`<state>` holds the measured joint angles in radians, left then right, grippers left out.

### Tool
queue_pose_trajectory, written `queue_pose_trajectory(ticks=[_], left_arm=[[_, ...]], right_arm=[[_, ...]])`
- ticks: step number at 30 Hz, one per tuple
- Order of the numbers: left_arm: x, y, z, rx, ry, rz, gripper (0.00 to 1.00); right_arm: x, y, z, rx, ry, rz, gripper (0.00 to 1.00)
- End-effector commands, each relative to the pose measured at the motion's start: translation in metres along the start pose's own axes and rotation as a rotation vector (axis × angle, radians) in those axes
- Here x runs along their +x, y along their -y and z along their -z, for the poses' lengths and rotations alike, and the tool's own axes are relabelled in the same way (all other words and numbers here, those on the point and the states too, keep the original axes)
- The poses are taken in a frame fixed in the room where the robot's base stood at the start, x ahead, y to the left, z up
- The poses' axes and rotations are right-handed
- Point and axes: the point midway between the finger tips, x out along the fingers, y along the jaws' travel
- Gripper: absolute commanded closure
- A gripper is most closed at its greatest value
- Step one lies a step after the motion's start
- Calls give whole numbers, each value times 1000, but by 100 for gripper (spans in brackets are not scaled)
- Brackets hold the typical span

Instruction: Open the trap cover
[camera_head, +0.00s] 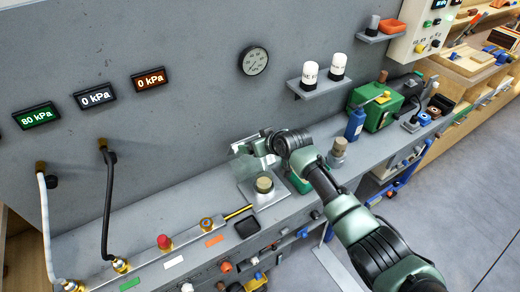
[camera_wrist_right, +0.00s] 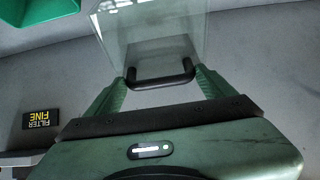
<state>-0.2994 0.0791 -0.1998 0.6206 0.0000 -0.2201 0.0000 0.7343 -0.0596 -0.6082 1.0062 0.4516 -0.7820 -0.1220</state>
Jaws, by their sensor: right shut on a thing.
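The trap cover is a clear box-like hood. It shows in the head view (camera_head: 246,147), partly hidden by my gripper, and large in the wrist view (camera_wrist_right: 155,35). Its black bar handle (camera_wrist_right: 160,82) lies between the fingers of my right gripper (camera_wrist_right: 162,86), which is shut on it. In the head view the right gripper (camera_head: 270,141) is at the cover, above and behind a tan-topped round filter (camera_head: 264,184) on a pale square plate (camera_head: 252,197). The exact gap between cover and plate is hard to tell. My left gripper is not in view.
A grey wall stands close behind. A blue bottle (camera_head: 355,124), a green machine (camera_head: 377,108) and a grey jar (camera_head: 338,148) stand on the bench to the right. A manifold with a red knob (camera_head: 164,242) and hoses lies left. A shelf (camera_head: 318,86) holds two white jars.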

Motion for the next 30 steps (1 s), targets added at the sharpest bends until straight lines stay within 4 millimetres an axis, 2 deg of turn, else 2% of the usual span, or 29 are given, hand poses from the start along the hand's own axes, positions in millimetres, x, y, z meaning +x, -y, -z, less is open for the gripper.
queue_pose_trajectory(ticks=[1,3,20,21,30], left_arm=[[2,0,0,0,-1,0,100],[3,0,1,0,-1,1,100],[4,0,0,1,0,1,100],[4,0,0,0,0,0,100],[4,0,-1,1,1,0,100]], right_arm=[[-1,-3,9,-2,-19,-6,89],[0,-3,11,-2,-20,-6,89],[0,-3,16,-3,-23,-6,89],[0,-3,16,-3,-24,-6,8],[2,-2,10,-2,-13,-3,7]])
